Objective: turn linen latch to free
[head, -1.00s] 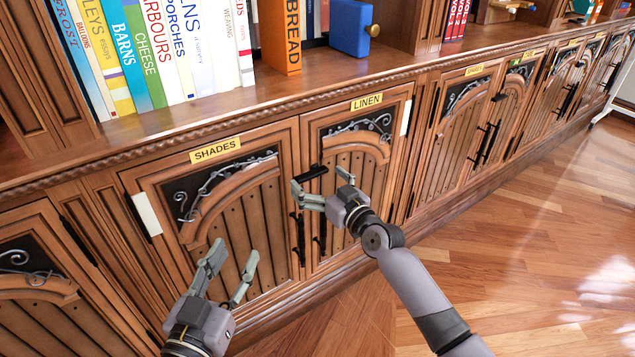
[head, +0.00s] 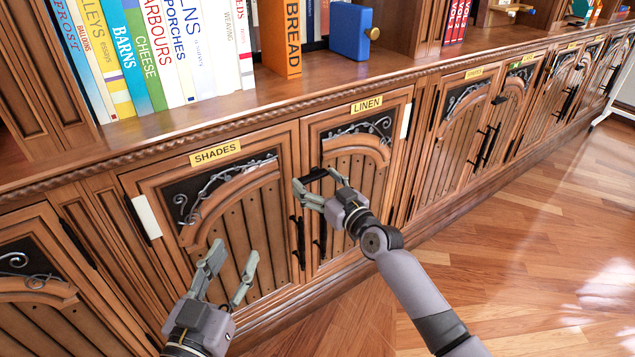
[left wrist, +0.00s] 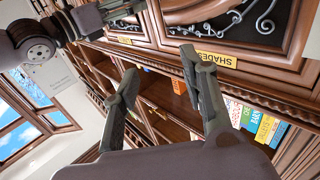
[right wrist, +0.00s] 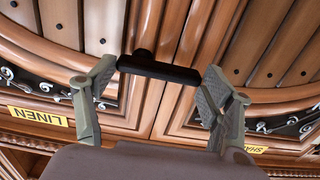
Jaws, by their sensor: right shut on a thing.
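The linen latch (head: 313,175) is a short black bar near the top of the seam between the linen door (head: 353,190) and the shades door (head: 235,215). In the right wrist view the latch (right wrist: 160,69) lies crosswise over the seam, slightly tilted, with a round pivot behind it. My right gripper (head: 314,182) is shut on the latch, one finger at each end of the bar. My left gripper (head: 232,256) is open and empty in front of the shades door. Its spread fingers also show in the left wrist view (left wrist: 165,85).
Black vertical handles (head: 319,235) hang below the latch on both doors. A shelf with books (head: 150,55) and a blue box (head: 350,29) lies above. More cabinet doors (head: 470,130) run to the right. The wooden floor (head: 530,240) is clear at right.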

